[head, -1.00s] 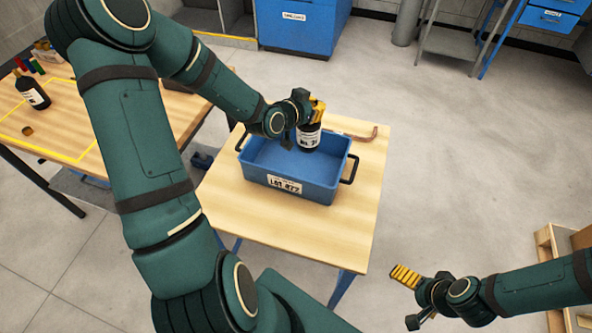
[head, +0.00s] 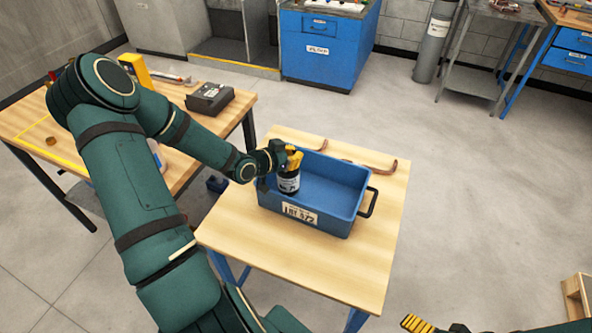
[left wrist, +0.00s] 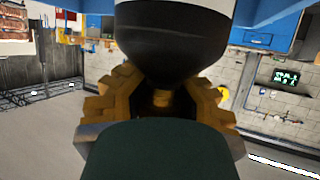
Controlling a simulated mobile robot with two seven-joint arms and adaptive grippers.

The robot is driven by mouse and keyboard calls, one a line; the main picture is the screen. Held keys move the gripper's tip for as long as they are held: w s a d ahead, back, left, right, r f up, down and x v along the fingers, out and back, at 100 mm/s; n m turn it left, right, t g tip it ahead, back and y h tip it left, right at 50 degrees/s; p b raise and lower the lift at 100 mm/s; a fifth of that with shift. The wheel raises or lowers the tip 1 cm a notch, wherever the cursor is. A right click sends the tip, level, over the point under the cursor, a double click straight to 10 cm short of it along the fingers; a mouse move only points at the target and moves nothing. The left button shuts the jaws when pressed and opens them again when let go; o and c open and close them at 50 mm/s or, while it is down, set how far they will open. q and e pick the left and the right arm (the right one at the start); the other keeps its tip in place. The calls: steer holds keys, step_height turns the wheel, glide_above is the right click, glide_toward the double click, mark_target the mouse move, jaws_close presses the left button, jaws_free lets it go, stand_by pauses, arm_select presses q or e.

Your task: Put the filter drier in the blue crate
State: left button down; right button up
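The filter drier (head: 288,182) is a dark cylinder with a white label. In the head view it hangs upright at the left end of the blue crate (head: 325,225), its lower part within the crate's outline. I cannot tell whether it touches the crate floor. My left gripper (head: 291,160) has its yellow fingers shut around the drier's top. In the left wrist view the drier's dark tapered end (left wrist: 170,45) sits between the yellow fingers (left wrist: 160,100). My right gripper (head: 416,324) shows only its yellow fingertips at the bottom edge, so its opening is unclear.
The crate stands on a small wooden table (head: 290,258) with a black handle (head: 369,202) at its right. A copper tube (head: 380,168) lies behind it. Another wooden table (head: 205,128) at the left holds a dark box (head: 210,97).

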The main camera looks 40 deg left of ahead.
arm_select(q)
steer(key=shift+f+b, duration=0.5)
steer(key=shift+f, duration=1.55)
steer(key=c, duration=1.1)
jaws_free()
steer(key=shift+c, duration=0.2)
steer(key=shift+s+r, duration=0.2)
steer(key=shift+s, duration=0.05)
steer(key=p+v, duration=0.3)
steer(key=v, duration=0.8)
steer(key=shift+s+r, duration=0.15)
steer(key=shift+s, duration=0.05)
